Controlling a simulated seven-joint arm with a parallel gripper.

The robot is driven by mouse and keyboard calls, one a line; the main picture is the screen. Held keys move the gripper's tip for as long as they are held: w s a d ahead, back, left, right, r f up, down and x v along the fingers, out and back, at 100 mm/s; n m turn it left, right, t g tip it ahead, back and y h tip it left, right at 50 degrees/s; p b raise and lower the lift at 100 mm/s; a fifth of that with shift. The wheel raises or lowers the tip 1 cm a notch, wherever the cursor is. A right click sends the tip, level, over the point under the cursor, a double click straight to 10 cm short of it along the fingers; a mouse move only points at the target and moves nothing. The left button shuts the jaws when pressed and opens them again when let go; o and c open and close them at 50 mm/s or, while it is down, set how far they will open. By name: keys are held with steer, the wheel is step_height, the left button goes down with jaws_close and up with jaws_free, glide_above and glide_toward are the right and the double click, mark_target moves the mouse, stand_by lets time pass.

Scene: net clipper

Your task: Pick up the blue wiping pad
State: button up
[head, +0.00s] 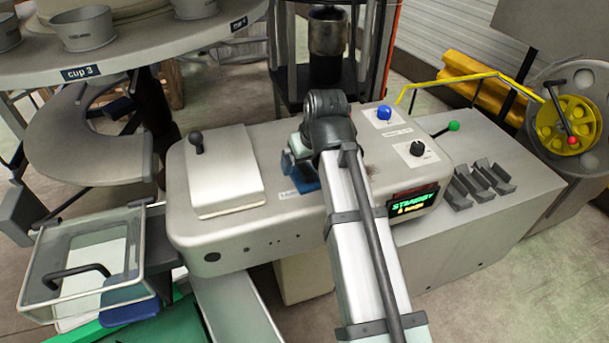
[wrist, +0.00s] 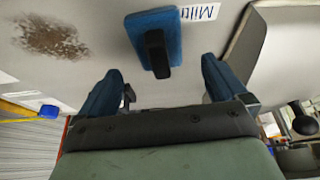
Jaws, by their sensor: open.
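The blue wiping pad (wrist: 174,22) lies on the grey machine top, beside a printed label, with a black handle (wrist: 156,52) across it. In the head view the pad (head: 309,181) shows only in part, as my arm covers the rest. My gripper (wrist: 161,66) is open, its two blue fingers spread wide with nothing between them touching the pad. In the wrist view the handle's lower end lies between the fingertip lines, and the pad is ahead of them. The height gap between fingertips and handle is hard to judge.
A white lid with a black knob (head: 228,172) lies left of the pad. A blue knob (head: 384,112), a black dial (head: 417,149) and a lit display (head: 413,202) are on the right. A brown stain (wrist: 50,38) marks the top. A clear bin (head: 90,262) stands lower left.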

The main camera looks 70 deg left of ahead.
mark_target(305, 168)
steer(key=shift+x, duration=2.45)
steer(key=shift+d, duration=0.2)
steer(key=c, duration=1.1)
